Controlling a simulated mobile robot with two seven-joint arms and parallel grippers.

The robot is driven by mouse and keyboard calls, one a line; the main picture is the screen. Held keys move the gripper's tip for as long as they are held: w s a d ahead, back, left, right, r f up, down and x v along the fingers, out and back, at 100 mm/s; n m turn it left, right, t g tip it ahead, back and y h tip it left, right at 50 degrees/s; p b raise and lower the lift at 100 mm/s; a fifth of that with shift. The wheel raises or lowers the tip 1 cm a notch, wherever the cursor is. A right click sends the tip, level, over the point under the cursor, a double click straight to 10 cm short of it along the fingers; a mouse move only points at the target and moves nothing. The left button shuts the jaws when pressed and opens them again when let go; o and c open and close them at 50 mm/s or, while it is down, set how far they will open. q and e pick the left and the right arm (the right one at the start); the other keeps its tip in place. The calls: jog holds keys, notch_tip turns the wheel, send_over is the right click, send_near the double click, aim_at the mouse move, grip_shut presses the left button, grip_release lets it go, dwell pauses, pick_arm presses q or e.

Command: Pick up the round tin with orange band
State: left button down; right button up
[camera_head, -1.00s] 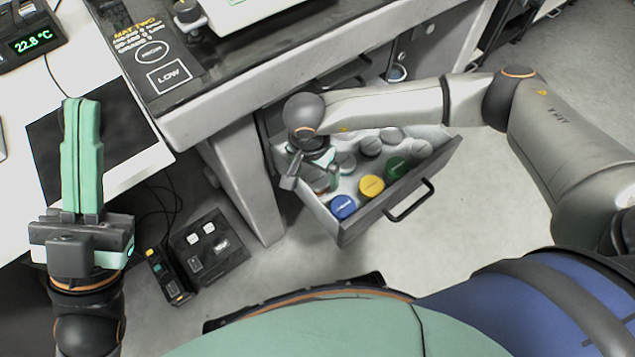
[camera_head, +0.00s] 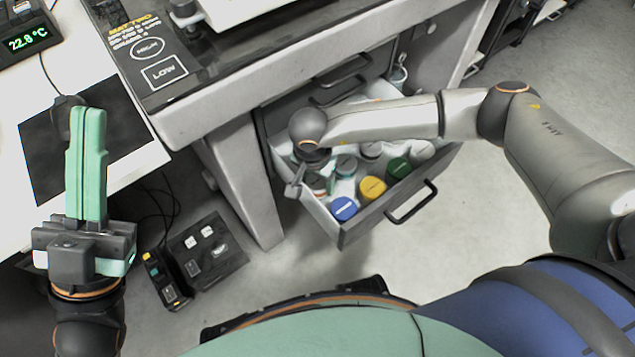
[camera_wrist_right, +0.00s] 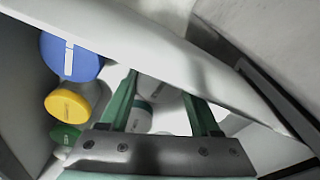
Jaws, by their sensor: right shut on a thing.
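My right gripper (camera_head: 308,172) reaches down into the open drawer at its left side.
The drawer (camera_head: 385,212) also holds blue-lidded (camera_head: 344,208), yellow-lidded (camera_head: 372,188) and green-lidded (camera_head: 399,168) containers and several pale ones. Its walls stand close around the gripper. The table edge (camera_head: 260,95) overhangs its back. A control box (camera_head: 207,250) lies at the left.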

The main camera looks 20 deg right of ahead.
jog(key=c, duration=0.7)
jog(key=shift+r, duration=0.1)
